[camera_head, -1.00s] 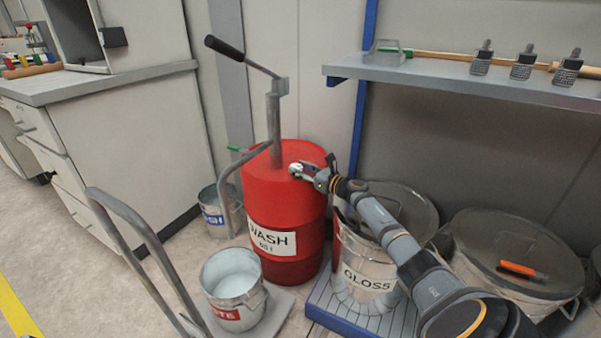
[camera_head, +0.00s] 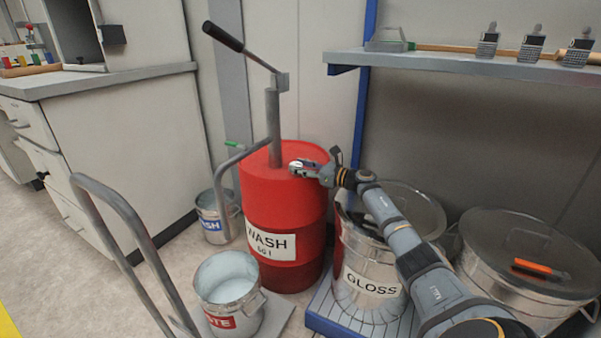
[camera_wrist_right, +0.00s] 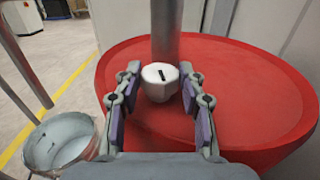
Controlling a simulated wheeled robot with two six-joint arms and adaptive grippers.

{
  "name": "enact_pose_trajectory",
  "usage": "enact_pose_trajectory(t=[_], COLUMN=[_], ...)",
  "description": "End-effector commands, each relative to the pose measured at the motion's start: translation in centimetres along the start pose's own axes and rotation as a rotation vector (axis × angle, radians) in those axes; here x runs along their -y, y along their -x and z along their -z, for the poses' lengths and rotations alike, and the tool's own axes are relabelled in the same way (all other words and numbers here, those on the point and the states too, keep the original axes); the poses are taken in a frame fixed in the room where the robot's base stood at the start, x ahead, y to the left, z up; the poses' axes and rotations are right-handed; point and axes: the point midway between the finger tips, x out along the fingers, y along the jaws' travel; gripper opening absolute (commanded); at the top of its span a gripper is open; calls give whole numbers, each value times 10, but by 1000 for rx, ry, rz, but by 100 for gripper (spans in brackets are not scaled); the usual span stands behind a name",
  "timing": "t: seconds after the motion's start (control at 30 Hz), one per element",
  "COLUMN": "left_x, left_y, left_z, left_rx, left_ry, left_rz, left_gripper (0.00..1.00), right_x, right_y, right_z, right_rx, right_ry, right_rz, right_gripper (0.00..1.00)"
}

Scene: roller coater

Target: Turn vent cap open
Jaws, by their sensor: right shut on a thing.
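The red WASH drum (camera_head: 285,215) stands upright in the head view, with a hand pump (camera_head: 274,125) rising from its top. The vent cap (camera_wrist_right: 160,88) is a small white knob with a dark slot-like mark on the drum top, in front of the pump pipe in the right wrist view. My right gripper (camera_wrist_right: 160,78) is shut on the cap, one finger on each side of it. In the head view my right gripper (camera_head: 303,168) reaches over the drum top from the right and mostly hides the cap. My left gripper is not in view.
A steel GLOSS drum (camera_head: 368,275) stands right of the red drum, under my right arm. A WASTE bucket (camera_head: 228,285) and a trolley handle (camera_head: 120,215) are at front left. A shelf (camera_head: 450,68) with brushes runs above right.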

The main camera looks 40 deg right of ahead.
Motion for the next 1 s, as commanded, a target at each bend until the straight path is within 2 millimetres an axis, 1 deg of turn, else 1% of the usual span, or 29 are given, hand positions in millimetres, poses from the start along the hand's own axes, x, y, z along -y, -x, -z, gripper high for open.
enact_pose_trajectory(t=[0.1,0.33,0.37,0.5,0.53,0.83,0.93,1.0], left_x=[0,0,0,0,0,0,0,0], left_y=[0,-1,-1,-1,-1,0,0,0], left_z=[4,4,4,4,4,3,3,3], left_rx=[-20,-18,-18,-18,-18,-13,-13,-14], left_ry=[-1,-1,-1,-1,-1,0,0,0], left_rz=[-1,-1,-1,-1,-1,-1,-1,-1], left_gripper=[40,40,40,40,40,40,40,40], right_x=[1,1,1,1,1,1,2,2], right_y=[0,1,1,1,1,2,12,23], right_z=[-3,-2,-2,-1,-1,0,2,2], right_rx=[3,1,1,0,-1,-3,-5,-8], right_ry=[1,1,1,0,0,0,3,4], right_rz=[0,0,0,-1,-1,-2,0,0], right_gripper=[8,8,43,62,63,63,63,63])
